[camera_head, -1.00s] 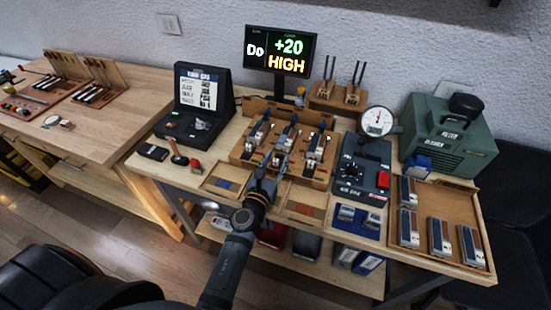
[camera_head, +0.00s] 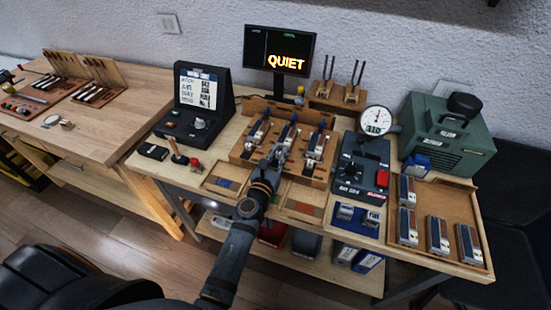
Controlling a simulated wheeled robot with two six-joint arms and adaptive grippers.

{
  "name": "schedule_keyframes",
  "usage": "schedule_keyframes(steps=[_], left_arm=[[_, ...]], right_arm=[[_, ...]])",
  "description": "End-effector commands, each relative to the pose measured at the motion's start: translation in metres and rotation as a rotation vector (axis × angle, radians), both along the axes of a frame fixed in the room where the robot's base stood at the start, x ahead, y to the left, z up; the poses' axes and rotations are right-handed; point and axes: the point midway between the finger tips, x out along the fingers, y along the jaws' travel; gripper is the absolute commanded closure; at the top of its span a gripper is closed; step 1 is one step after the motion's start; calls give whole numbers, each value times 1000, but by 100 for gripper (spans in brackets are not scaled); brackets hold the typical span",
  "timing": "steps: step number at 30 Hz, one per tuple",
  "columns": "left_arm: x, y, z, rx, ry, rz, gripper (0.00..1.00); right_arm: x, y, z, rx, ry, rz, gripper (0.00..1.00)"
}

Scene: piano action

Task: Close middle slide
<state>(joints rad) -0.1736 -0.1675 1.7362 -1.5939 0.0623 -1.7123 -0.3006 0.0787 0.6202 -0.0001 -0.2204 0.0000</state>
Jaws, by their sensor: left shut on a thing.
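The wooden piano action stand (camera_head: 240,153) sits mid-table with three slide units side by side. The middle slide (camera_head: 288,134) is blue and metallic, and its front end is hidden behind my gripper. My left gripper (camera_head: 276,156) reaches in from the front and is shut at the front of the middle unit; the exact contact is too small to see. The left slide (camera_head: 258,130) and right slide (camera_head: 317,143) stand apart from it on either side. My right gripper is not in view.
A monitor (camera_head: 279,50) behind the stand reads "QUIET". A dark control box (camera_head: 361,170) with a round gauge (camera_head: 378,120) stands to the right. A wooden tray (camera_head: 462,192) holds several units. Shallow parts trays (camera_head: 222,182) lie in front of the stand.

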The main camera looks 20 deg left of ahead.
Motion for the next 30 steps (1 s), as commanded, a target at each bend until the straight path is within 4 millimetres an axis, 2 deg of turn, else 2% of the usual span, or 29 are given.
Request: schedule_keyframes(steps=[7,8,12,26,30], left_arm=[[2,0,1,1,-3,1,100],[2,0,1,1,-3,1,79],[1,0,1,1,-2,1,60],[0,0,0,0,-1,1,58],[-11,0,-1,-1,0,1,58]], right_arm=[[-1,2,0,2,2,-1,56],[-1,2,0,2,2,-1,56],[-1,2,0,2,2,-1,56],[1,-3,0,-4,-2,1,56],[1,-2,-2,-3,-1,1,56]])
